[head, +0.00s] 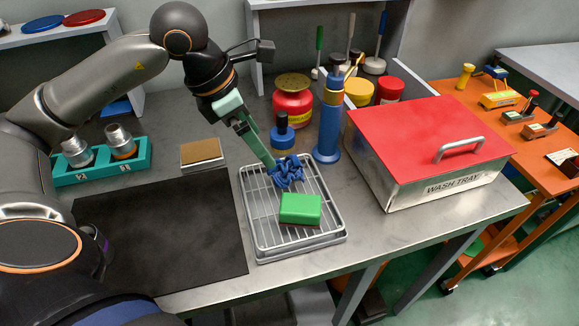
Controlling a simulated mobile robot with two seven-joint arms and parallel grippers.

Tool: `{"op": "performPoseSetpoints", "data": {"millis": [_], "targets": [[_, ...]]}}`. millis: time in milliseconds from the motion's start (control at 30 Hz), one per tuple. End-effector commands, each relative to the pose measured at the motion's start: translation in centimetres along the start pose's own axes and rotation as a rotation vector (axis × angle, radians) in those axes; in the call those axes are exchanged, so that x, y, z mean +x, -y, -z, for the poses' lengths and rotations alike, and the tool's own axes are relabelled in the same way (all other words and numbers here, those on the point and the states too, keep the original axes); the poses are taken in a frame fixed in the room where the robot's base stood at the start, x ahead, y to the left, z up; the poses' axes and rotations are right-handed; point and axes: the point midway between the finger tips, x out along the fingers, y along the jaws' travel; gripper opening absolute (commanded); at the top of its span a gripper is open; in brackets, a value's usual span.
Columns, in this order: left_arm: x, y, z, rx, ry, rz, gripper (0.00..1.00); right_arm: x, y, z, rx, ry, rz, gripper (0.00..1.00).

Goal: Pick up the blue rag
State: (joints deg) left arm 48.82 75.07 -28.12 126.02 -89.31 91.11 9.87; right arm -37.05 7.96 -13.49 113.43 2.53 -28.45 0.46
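The blue rag (287,172) lies crumpled on the upper part of the wire rack in a metal tray (256,236). My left gripper (268,163) reaches down from the upper left, its teal fingers pointing at the rag. The fingertips are at the rag's left edge and seem to touch or overlap it. The fingers show edge-on, so I cannot tell whether they are open or shut on the cloth. My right gripper is not in view.
A green block (300,209) lies on the rack below the rag. A blue bottle (328,125) and a small blue-capped jar (283,132) stand behind the tray. A red-lidded wash tray (428,150) is at right, a brown-topped block (201,154) and black mat (165,235) at left.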

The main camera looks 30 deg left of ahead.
Motion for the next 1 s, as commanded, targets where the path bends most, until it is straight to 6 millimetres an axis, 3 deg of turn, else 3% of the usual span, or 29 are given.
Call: {"op": "performPoseSetpoints", "data": {"millis": [100,367,600,933,1000], "targets": [[2.0,0.1,0.0,0.0,-0.002,0.002,1.0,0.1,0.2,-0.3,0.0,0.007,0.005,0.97],[4.1,0.3,0.0,0.001,-0.001,0.003,1.0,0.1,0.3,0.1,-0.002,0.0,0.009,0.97],[7.6,0.7,-0.1,-0.001,0.0,0.003,1.0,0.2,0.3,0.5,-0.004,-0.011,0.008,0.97],[8.4,0.6,-0.1,0.0,0.001,0.0,1.0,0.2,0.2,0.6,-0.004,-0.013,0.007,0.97],[8.4,0.6,-0.1,0.0,0.001,0.0,0.93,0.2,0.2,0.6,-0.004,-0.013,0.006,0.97]]}}
